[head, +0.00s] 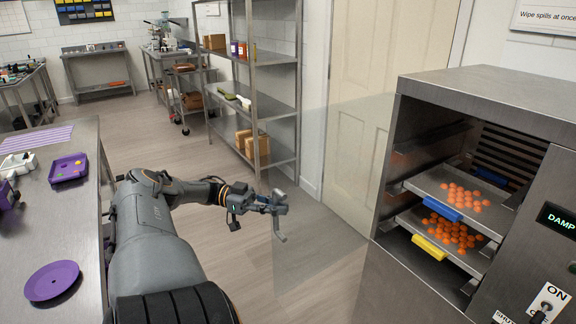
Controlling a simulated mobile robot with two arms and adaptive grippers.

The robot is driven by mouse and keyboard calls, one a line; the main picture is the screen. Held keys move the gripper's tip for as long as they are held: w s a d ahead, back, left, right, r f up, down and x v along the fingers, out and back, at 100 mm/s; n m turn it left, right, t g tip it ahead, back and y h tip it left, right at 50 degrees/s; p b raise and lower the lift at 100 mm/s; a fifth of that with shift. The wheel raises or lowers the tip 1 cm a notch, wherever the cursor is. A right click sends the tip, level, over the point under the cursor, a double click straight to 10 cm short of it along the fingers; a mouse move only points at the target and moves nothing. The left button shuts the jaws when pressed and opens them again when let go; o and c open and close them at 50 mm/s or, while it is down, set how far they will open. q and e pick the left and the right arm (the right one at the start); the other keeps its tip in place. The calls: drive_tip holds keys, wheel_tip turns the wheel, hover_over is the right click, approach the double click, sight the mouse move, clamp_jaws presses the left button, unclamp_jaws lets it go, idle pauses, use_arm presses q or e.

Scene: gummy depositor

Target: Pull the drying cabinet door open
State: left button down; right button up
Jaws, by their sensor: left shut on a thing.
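The drying cabinet (487,92) stands at the right with its front opening uncovered. Its clear door (325,185) stands swung out to the left of the opening, its free edge far from the cabinet. My left gripper (277,212) is at that free edge, shut on the door handle; the fingers partly hide the handle. Inside the cabinet, an upper tray (423,184) with a blue grip and a lower tray (416,219) with a yellow grip hold several orange gummies. My right gripper is not in view.
A steel bench (86,222) on the left carries a purple plate (52,281) and a purple tray (68,168). A metal shelf rack (270,99) stands behind the door, near a closed room door (372,50). The floor between bench and rack is clear.

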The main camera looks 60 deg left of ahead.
use_arm(q)
drive_tip(key=shift+s+a+f+b, duration=0.15)
drive_tip(key=shift+a+f+b, duration=0.15)
drive_tip(key=shift+a, duration=0.15)
drive_tip(key=c, duration=1.3)
unclamp_jaws()
drive_tip(key=shift+s+a+r, duration=0.1)
drive_tip(key=shift+s, duration=0.1)
drive_tip(key=shift+c, duration=0.2)
drive_tip(key=shift+a+r, duration=0.1)
